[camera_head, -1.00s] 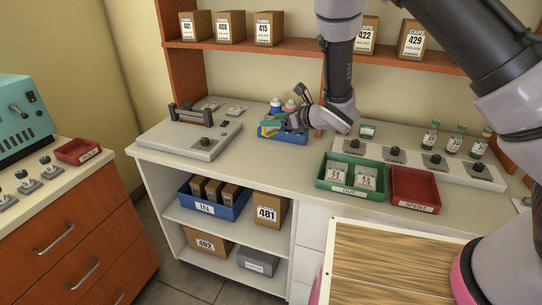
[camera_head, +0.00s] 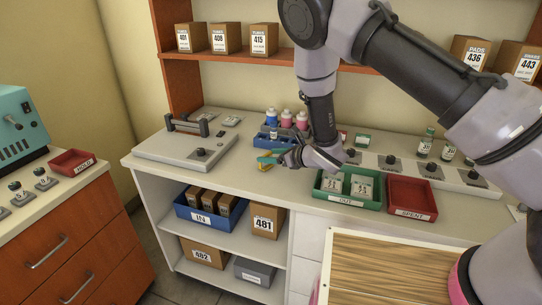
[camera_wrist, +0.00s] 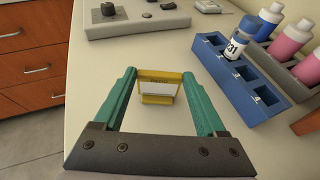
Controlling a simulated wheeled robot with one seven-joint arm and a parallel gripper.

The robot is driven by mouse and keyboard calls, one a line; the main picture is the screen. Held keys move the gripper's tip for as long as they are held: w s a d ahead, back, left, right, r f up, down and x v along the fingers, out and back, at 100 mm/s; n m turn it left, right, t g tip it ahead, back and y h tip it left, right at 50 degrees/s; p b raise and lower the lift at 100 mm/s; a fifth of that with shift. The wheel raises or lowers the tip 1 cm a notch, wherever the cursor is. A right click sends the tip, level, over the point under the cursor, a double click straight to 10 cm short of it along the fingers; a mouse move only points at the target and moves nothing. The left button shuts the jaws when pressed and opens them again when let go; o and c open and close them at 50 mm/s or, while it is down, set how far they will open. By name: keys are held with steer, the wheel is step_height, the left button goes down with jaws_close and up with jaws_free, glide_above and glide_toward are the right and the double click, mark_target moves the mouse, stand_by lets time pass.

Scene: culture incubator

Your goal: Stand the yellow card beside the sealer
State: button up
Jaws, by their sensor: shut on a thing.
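The yellow card (camera_wrist: 160,76) has a white label panel and is held upright between the green fingertips of my gripper (camera_wrist: 160,84). In the head view the card (camera_head: 265,166) is a small yellow patch below my gripper (camera_head: 272,157), near the counter's front part. I cannot tell whether its lower edge touches the counter. The sealer, a flat grey device with a dark bar handle and a knob (camera_head: 186,146), stands to the left of the card, apart from it. Its near edge shows at the top of the wrist view (camera_wrist: 135,25).
A blue rack (camera_wrist: 240,82) holding a vial labelled 31 stands right of my gripper, with blue and pink bottles (camera_wrist: 290,42) behind. The green OUT tray (camera_head: 348,200) and red SPENT tray (camera_head: 412,212) are further right. Counter between sealer and rack is clear.

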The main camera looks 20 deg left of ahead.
steer(key=o, duration=1.3)
steer(key=shift+c, duration=0.2)
steer(key=shift+s+d+r, duration=0.15)
steer(key=shift+d+r, duration=0.1)
steer(key=shift+d, duration=0.05)
steer(key=v, duration=1.1)
